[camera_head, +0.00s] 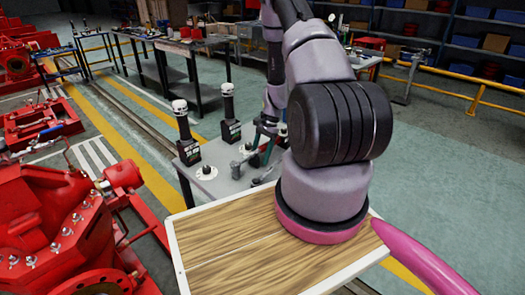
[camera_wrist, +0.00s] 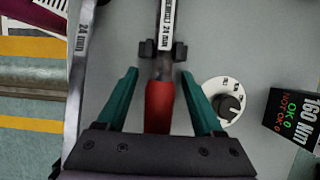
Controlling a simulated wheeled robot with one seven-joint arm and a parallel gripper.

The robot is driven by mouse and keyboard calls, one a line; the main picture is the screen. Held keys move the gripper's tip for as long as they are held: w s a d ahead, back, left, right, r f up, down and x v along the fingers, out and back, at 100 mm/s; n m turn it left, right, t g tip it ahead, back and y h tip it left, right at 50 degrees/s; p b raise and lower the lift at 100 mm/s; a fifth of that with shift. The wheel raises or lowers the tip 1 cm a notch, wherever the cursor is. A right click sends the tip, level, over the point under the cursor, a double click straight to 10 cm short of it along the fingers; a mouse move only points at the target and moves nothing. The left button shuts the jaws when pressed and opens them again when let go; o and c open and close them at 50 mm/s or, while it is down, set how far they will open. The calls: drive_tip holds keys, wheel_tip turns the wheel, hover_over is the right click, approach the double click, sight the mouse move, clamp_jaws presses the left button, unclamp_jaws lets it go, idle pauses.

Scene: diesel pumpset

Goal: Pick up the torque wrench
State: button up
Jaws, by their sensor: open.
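My gripper (camera_wrist: 159,72) is open, with one teal finger on each side of the red handle and gaps between fingers and handle. The handle's lower end meets the edge of my gripper body in the picture. In the head view my gripper (camera_head: 262,150) is over the grey bench, partly hidden by my arm, and the wrench cannot be made out clearly.
A spanner marked 24 mm (camera_wrist: 78,50) lies left of my gripper. A white dial with a black knob (camera_wrist: 225,100) and a black display box (camera_wrist: 292,120) stand to the right. Upright black units (camera_head: 186,140) stand on the bench (camera_head: 222,186). Red pump machinery (camera_head: 60,215) is at left.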

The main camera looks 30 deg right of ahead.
clamp_jaws()
idle(1.4)
